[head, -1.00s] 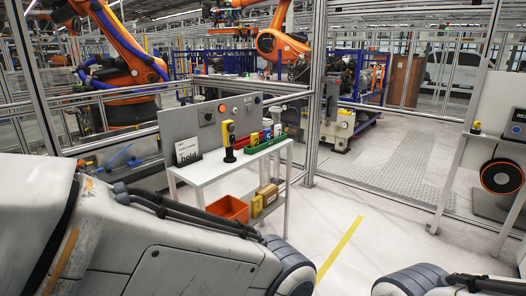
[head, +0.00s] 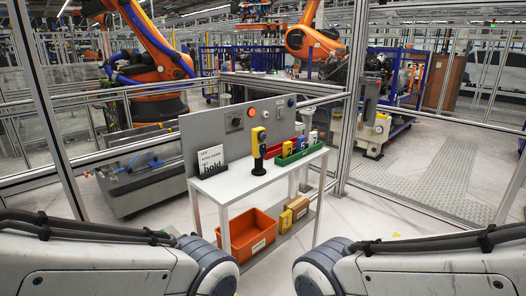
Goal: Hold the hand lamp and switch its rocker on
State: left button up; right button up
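The hand lamp is most likely the yellow and black upright device (head: 258,150) standing on the white table (head: 232,183), in front of the grey panel. Its rocker is too small to make out. My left arm comes in from the lower left and my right arm from the lower right. Both grippers are out of the head view; only arm links show, in front of the table and apart from it.
A green tray (head: 300,155) with several coloured items stands right of the lamp, and a sign (head: 211,160) stands left. The grey panel (head: 222,130) with knobs rises behind. An orange bin (head: 247,235) and boxes sit on the lower shelf. Fencing encloses orange robots behind.

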aim_at(263, 151)
jog(key=k, duration=0.6)
jog(key=z, duration=0.7)
jog(key=i, duration=1.3)
jog(key=z, duration=0.5)
jog(key=i, duration=1.45)
jog(key=u, duration=0.7)
jog(key=i, duration=0.75)
jog(key=u, duration=1.4)
jog(key=i, duration=0.65)
jog(key=u, duration=0.6)
